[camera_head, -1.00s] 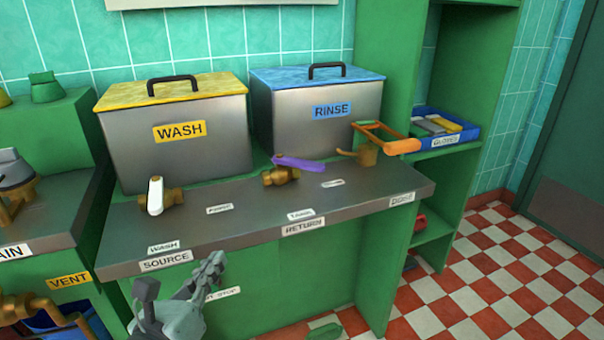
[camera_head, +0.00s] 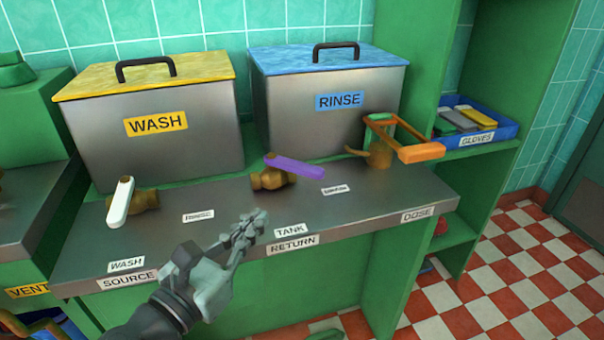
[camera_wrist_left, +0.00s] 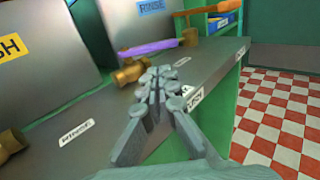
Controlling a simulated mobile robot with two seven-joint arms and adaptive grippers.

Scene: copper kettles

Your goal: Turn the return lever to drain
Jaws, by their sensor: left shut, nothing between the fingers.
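The return lever is the purple handle (camera_head: 294,167) on a brass valve (camera_head: 270,180), above the RETURN label (camera_head: 292,243) on the steel counter. It points to the right and slightly toward the front, with the TANK label (camera_head: 290,229) in front of it. In the left wrist view the purple handle (camera_wrist_left: 152,48) lies beyond my fingertips. My left gripper (camera_head: 250,222) is shut and empty, in front of the valve and apart from the lever. My right gripper is not in view.
A white source lever (camera_head: 121,203) is on the left. An orange dose handle (camera_head: 418,152) is on the right. The WASH tank (camera_head: 150,145) and RINSE tank (camera_head: 325,117) stand behind. A blue glove tray (camera_head: 500,133) sits on the right shelf. The counter front between valves is clear.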

